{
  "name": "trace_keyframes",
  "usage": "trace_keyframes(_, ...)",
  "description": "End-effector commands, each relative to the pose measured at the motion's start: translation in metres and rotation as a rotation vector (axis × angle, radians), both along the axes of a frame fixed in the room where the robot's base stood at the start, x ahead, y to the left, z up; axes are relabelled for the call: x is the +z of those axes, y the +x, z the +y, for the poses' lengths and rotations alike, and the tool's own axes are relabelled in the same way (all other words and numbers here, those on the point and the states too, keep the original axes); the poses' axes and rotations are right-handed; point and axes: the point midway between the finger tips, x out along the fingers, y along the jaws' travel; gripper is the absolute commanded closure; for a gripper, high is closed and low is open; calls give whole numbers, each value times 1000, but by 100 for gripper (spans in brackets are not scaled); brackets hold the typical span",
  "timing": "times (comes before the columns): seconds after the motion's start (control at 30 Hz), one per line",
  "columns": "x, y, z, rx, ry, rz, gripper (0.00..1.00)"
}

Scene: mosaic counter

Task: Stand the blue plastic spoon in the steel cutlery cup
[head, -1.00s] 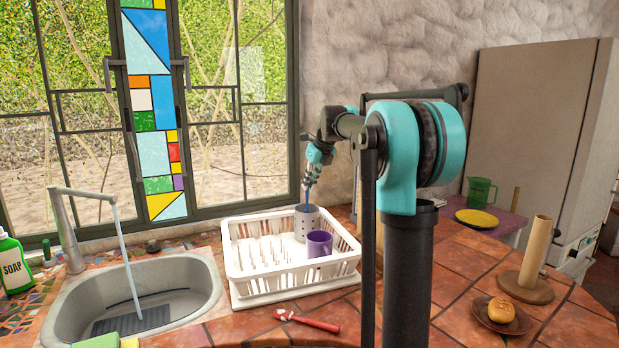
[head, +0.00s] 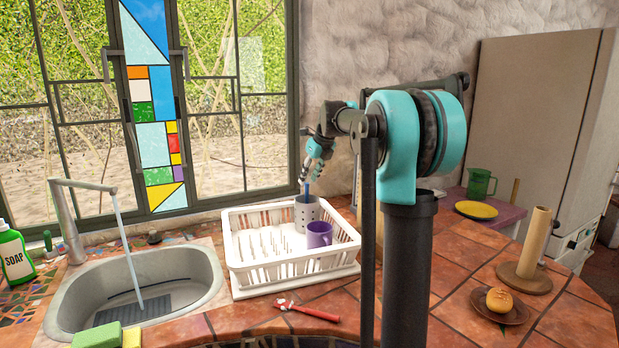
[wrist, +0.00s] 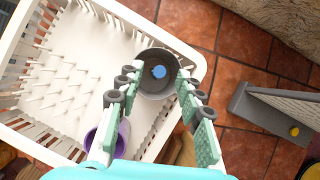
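The steel cutlery cup (head: 306,213) stands upright in the back right of the white dish rack. The blue plastic spoon (head: 306,190) stands in the cup, its handle rising above the rim. In the wrist view I look down into the cup (wrist: 147,92) and see the spoon as a blue round end (wrist: 159,72) inside its outline. My gripper (head: 309,178) is just above the cup, pointing down. In the wrist view its fingers (wrist: 157,98) are spread wide on either side of the cup, with a gap to the spoon. The spoon's lower part is hidden in the cup.
The white dish rack (head: 292,278) also holds a purple mug (head: 319,235) in front of the cup. A sink (head: 187,267) with a faucet is at left. A red-handled tool (head: 307,311) lies in front. A paper-towel post (head: 534,240) and a bun (head: 500,300) are at right.

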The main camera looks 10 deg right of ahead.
Motion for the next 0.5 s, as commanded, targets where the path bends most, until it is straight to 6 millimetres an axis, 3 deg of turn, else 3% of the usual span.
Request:
trace_keyframes(0.27,9,-4,-2,0,0,0,64)
trace_keyframes(0.5,49,-22,-12,-2,1,0,64)
